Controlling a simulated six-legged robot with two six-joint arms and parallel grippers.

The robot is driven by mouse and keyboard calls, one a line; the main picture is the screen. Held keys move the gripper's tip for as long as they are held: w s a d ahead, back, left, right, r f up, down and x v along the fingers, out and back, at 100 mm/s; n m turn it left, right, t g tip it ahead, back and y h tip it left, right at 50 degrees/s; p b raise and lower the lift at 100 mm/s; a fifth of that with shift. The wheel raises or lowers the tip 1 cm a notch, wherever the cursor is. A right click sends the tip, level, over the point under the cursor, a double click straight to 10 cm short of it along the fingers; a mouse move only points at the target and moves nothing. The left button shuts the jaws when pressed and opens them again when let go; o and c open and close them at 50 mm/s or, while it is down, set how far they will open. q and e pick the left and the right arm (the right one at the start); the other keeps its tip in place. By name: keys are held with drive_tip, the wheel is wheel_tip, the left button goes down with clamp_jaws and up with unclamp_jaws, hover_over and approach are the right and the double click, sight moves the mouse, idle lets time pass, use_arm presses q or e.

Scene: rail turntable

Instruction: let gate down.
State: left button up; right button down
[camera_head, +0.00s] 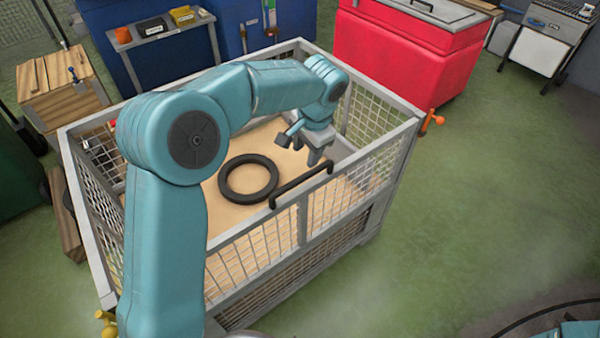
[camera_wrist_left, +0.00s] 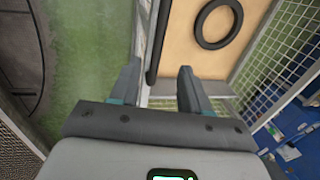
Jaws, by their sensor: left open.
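The gate appears to be the near mesh panel (camera_head: 255,250) of a grey wire cage. It stands upright. A black bar handle (camera_head: 300,186) sits on its top rail. The handle also shows in the left wrist view (camera_wrist_left: 158,42), lying between the lines of my two fingers. My left gripper (camera_head: 320,152) is open and empty, pointing down just behind the handle's right end in the head view. I cannot tell whether it touches the handle. An orange latch (camera_head: 431,121) is at the right corner and a yellow one (camera_head: 106,322) at the near left corner. My right gripper is out of view.
A black ring (camera_head: 248,179) lies on the cage's tan floor (camera_head: 215,212). A red bin (camera_head: 405,55) and blue bins stand behind. A wooden crate (camera_head: 62,88) is at left. Green floor (camera_head: 480,210) to the right is clear.

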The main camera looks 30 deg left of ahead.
sight(301, 178)
use_arm(q)
drive_tip(key=f, duration=0.3)
drive_tip(key=w+a+f+p, duration=0.1)
drive_tip(key=f, duration=0.7)
drive_tip(key=shift+w+a+f, duration=0.15)
drive_tip(key=shift+a, duration=0.2)
clamp_jaws()
